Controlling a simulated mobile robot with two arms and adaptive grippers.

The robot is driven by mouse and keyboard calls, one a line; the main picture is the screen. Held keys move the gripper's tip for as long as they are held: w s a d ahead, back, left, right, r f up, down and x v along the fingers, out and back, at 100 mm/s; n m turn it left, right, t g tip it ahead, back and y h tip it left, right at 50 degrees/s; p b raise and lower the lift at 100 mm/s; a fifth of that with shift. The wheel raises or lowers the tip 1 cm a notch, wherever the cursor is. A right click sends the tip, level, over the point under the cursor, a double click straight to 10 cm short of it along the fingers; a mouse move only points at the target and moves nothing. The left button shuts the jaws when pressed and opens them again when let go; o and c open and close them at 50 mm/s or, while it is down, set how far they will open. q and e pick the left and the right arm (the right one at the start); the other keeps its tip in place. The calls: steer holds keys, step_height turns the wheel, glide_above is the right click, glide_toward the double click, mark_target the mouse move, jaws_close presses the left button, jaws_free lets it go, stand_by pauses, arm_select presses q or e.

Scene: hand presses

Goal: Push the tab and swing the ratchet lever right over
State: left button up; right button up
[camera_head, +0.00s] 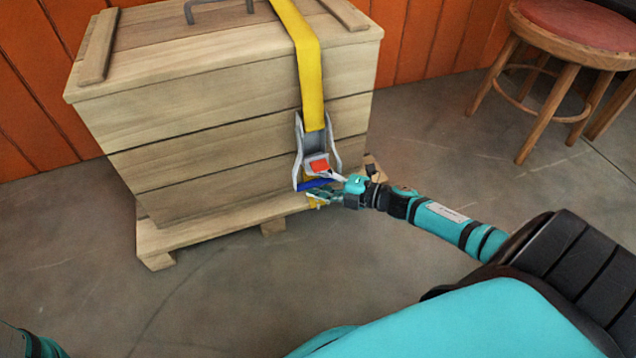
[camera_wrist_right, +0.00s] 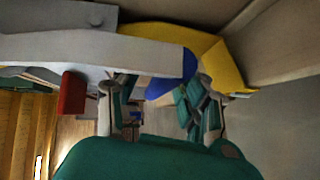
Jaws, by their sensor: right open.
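The ratchet (camera_head: 312,150) hangs on the front of a wooden crate, on a yellow strap (camera_head: 311,85). Its lever has grey side arms, a red tab (camera_head: 319,166) and a blue grip bar (camera_head: 315,184) at the bottom end. My right gripper (camera_head: 326,191) is at the lower end of the lever, by the blue bar. In the right wrist view my right gripper (camera_wrist_right: 160,106) is open. The blue bar (camera_wrist_right: 168,86) shows between its fingers; contact is unclear. The red tab (camera_wrist_right: 73,93) is left of the fingers, below a grey arm (camera_wrist_right: 90,50). My left gripper is not in view.
The wooden crate (camera_head: 220,130) stands on a pallet (camera_head: 205,233) against an orange wall. A round stool (camera_head: 575,45) with a red seat stands at the right. The floor (camera_head: 230,300) in front of the pallet is clear.

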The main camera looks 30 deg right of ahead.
jaws_close()
steer(key=shift+r, duration=0.1)
stand_by(0.4)
